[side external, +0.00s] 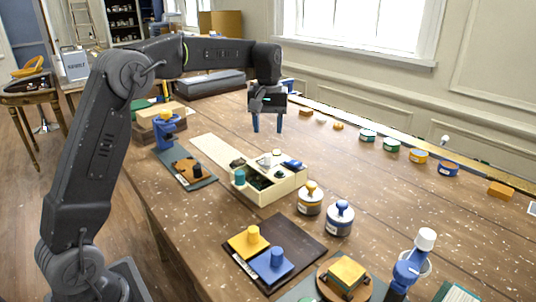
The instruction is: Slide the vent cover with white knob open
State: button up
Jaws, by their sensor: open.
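A long cream box (284,188) stands mid-table, with a pale flat strip (213,150) reaching out from it to the left. Small parts sit on top of the box: a whitish knob (265,161), a teal cylinder (239,177) and a blue piece (292,163). I cannot tell for sure whether the whitish knob belongs to the vent cover or how far a cover is slid. My gripper (268,126) points down behind the box, its two blue fingers apart with nothing between them. It appears above the table, clear of the box.
Yellow and blue knobbed blocks lie on a dark board (300,236) in front. Two knobbed jars (310,200) stand right of the box. A blue stand with a white top (425,240) is front right. Several tins (391,145) line the back.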

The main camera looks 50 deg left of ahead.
aim_at(268, 155)
notch_tip(268, 155, down, 9)
jog(key=shift+r, duration=0.1)
jog(key=shift+c, duration=0.4)
grip_shut()
jog(key=shift+d, duration=0.1)
